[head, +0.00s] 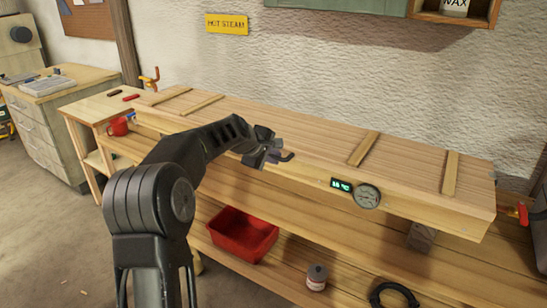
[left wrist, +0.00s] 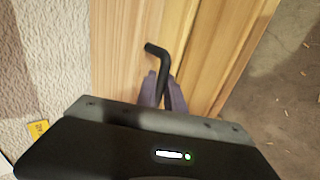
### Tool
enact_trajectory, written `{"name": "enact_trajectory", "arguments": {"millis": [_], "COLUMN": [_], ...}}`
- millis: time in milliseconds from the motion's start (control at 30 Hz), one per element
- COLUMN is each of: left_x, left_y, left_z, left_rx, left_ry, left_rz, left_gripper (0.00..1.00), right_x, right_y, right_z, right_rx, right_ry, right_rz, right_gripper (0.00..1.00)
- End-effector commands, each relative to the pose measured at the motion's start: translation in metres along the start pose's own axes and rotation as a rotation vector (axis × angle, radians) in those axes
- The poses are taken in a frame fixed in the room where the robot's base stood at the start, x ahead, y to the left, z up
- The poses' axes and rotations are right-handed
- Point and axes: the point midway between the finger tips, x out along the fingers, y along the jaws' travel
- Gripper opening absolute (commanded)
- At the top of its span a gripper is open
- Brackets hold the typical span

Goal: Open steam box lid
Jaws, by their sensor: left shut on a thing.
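The steam box (head: 440,210) is a long wooden box along the wall. Its lid (head: 320,130) is a flat plank top with several cross battens, and it looks closed. My left gripper (head: 268,155) is at the front edge of the lid, near the middle of the box. It is shut on the black lid handle (head: 288,157). In the left wrist view the bent handle (left wrist: 155,50) sticks out past the gripper fingers (left wrist: 163,90), with the wooden box behind it. Part of the handle is hidden between the fingers. My right gripper is not in view.
A display reading (head: 341,185) and a round gauge (head: 367,196) sit on the box front. On the shelf below are a red bin (head: 241,235), a jar (head: 317,277) and a black coil (head: 394,295).

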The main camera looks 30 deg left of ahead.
Motion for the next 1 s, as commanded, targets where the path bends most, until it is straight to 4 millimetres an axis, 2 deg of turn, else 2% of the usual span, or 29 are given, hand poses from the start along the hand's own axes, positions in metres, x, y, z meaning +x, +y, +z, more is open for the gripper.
{"name": "enact_trajectory", "arguments": {"millis": [500,1000], "left_x": [-0.04,-0.045], "left_y": [0.06,0.07], "left_z": [0.0,0.0], "left_rx": [0.003,0.003], "left_ry": [0.002,0.001], "left_rz": [0.007,0.006], "left_gripper": [0.0,0.0], "right_x": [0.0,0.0], "right_y": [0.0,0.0], "right_z": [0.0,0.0], "right_rx": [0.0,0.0], "right_ry": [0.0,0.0], "right_rz": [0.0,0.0], "right_gripper": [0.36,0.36]}}
